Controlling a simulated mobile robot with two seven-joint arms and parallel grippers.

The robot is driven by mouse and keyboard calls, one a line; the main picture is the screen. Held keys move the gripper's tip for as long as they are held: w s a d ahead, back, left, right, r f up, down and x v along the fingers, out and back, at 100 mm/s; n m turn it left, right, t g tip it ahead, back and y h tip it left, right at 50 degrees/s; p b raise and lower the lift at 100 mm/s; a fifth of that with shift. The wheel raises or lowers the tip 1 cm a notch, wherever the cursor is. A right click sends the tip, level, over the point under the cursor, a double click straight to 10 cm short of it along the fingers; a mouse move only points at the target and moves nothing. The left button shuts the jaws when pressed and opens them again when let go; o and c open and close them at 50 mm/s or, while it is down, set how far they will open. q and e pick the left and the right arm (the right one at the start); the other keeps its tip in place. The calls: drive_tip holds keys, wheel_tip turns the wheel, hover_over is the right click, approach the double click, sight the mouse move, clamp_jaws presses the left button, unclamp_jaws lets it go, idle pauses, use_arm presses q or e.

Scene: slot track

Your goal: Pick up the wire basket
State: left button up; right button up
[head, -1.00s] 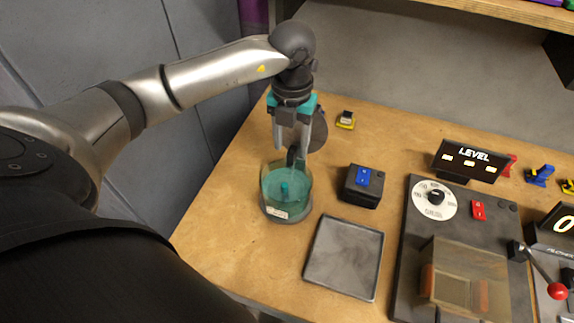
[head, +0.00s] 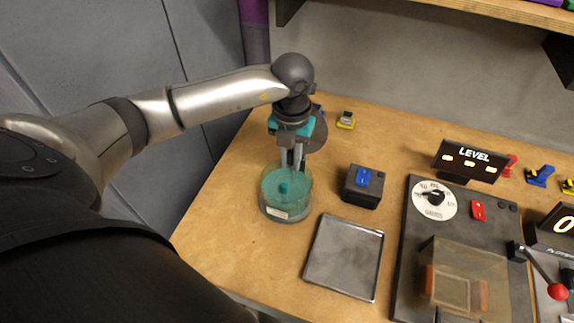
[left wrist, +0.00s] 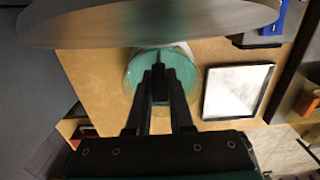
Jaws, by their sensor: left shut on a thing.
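A round clear vessel of teal liquid (head: 287,205) stands on the wooden bench with a pale label on its front. It also shows in the left wrist view (left wrist: 178,62). My left gripper (head: 292,165) is over the vessel's back part, pointing down, with its fingers shut on a dark upright piece that appears to be the handle of the wire basket (left wrist: 159,84). The basket's mesh cannot be made out; the liquid and fingers hide it. A teal knob (head: 284,188) shows inside the vessel. My right gripper is not in view.
A grey metal tray (head: 344,258) lies right of the vessel. A black box with a blue switch (head: 363,184) stands behind the tray. A dial panel (head: 434,199) and a LEVEL display (head: 469,161) are further right.

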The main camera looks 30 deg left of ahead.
use_arm(q)
clamp_jaws()
idle(0.4)
drive_tip(key=shift+r, duration=0.15)
idle(0.5)
